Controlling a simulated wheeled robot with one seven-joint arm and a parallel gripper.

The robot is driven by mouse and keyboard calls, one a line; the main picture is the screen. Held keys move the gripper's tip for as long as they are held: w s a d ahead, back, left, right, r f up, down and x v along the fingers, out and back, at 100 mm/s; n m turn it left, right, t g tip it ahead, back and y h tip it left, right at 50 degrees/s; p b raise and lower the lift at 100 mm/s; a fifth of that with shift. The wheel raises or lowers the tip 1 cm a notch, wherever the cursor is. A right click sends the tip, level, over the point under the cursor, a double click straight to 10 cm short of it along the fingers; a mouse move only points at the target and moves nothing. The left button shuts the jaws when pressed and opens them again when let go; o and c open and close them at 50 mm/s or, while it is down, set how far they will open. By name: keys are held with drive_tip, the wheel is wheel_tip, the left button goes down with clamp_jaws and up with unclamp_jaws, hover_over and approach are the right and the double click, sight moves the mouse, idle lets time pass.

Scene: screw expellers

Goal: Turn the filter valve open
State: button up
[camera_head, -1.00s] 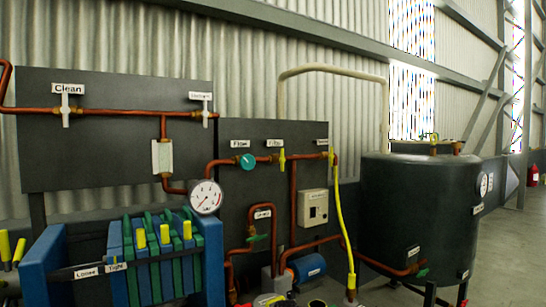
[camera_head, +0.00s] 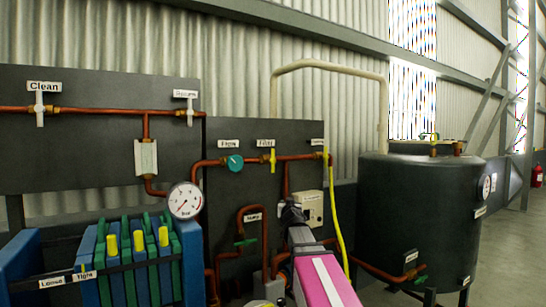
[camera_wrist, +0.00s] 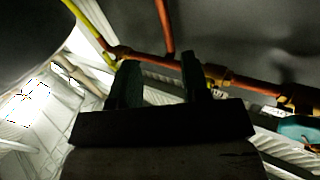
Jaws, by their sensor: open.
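The filter valve (camera_head: 272,160) has a yellow handle, standing upright across the copper pipe under a small label that seems to read "Filter", in the head view. My gripper (camera_head: 292,213) is below and a little right of it, in front of the dark panel. In the wrist view my gripper (camera_wrist: 158,68) has two dark fingers apart with nothing between them. Behind them runs the copper pipe (camera_wrist: 245,82), with a branch pipe (camera_wrist: 166,25) between the fingers. A brass fitting (camera_wrist: 215,73) shows beside the right finger; the yellow handle is not clear there.
The teal flow valve (camera_head: 235,163) is left of the filter valve and shows at the right in the wrist view (camera_wrist: 298,130). A yellow hose (camera_head: 335,215) hangs right of my gripper. A pressure gauge (camera_head: 185,200) and a dark tank (camera_head: 415,220) flank the area.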

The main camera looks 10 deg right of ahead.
sight(273, 155)
drive_tip(key=a+r+n+t+y, duration=0.2)
drive_tip(key=r+y, duration=0.1)
drive_tip(key=r, duration=0.5)
drive_tip(key=a+r+n+t+y, duration=0.2)
drive_tip(key=r+y, duration=0.1)
drive_tip(key=r, duration=0.6)
drive_tip(key=x, duration=1)
drive_tip(key=shift+w+d+f, duration=0.1)
drive_tip(key=shift+w, duration=0.1)
clamp_jaws()
